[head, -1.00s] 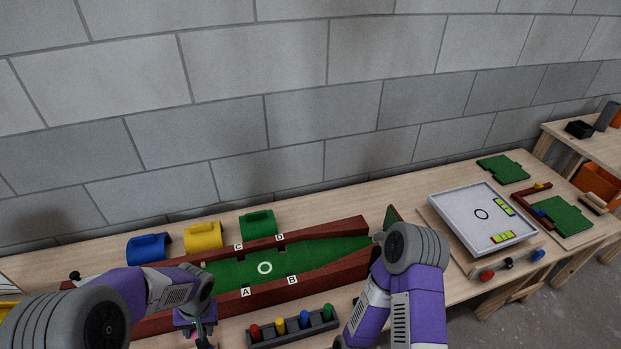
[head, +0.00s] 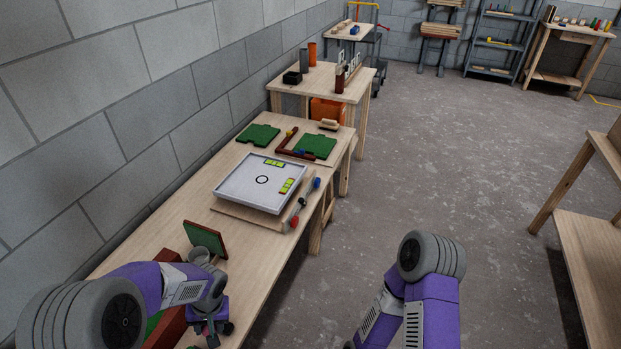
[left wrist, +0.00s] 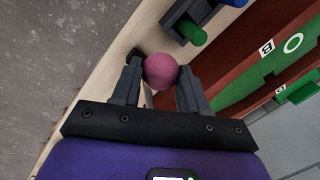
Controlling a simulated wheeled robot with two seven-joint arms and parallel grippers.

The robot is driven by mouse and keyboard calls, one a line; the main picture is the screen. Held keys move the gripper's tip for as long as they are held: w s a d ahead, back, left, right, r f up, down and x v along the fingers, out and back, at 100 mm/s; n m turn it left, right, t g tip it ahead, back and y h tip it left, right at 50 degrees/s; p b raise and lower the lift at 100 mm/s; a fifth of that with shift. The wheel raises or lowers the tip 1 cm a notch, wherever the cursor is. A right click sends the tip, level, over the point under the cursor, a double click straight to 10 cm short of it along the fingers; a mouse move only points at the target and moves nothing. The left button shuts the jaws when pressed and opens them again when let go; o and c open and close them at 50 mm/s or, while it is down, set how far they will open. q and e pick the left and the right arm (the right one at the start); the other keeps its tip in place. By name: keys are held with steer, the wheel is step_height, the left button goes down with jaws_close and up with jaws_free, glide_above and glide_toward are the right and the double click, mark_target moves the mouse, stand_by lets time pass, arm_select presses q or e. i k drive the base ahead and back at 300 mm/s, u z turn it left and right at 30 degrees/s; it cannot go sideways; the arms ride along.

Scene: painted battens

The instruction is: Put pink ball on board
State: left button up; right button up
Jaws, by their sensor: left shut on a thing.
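The pink ball (left wrist: 161,70) sits between the fingertips of my left gripper (left wrist: 160,82), which is shut on it. In the head view my left gripper (head: 212,335) is at the bottom left, above the near part of the bench, and the ball cannot be made out there. A white square board (head: 238,188) with a raised rim, a black ring and yellow-green blocks lies farther along the bench, well beyond the gripper. My right arm is at the lower right over the floor; its gripper is out of frame.
A green lane (left wrist: 262,80) with red-brown walls and a white ring lies beside the left gripper. An upright green panel (head: 205,238) stands between gripper and white board. Green plates (head: 258,135) lie beyond.

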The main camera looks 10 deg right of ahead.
mark_target(263, 181)
steer(key=z, duration=0.45)
steer(key=i, duration=1.65)
